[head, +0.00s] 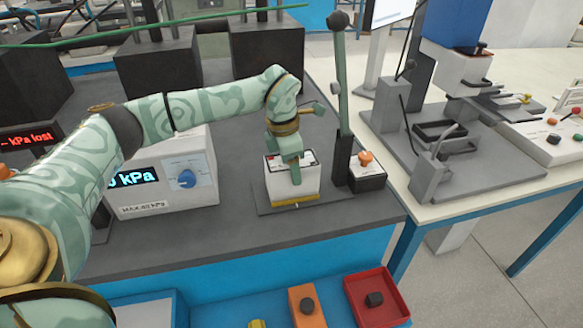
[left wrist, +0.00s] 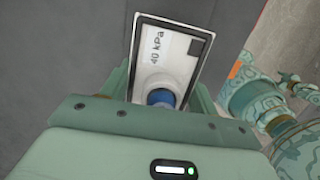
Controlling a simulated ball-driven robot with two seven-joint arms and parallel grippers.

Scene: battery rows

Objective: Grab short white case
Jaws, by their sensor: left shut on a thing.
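The short white case (head: 283,187) stands on a dark plate with a yellow strip at its lower front edge, right of the middle of the bench in the head view. My left gripper (head: 294,168) reaches down over it, with one finger in front of its near side; the other finger is hidden. In the left wrist view the case (left wrist: 152,62) shows a white top with a dark rim, a "40 kPa" label, a dark square and a blue round part. My left gripper (left wrist: 160,100) is shut on the case, its fingers on either side. My right gripper is out of view.
A white pressure unit (head: 205,160) with a blue knob stands left of the case. A red tray (head: 400,300) lies at the front.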

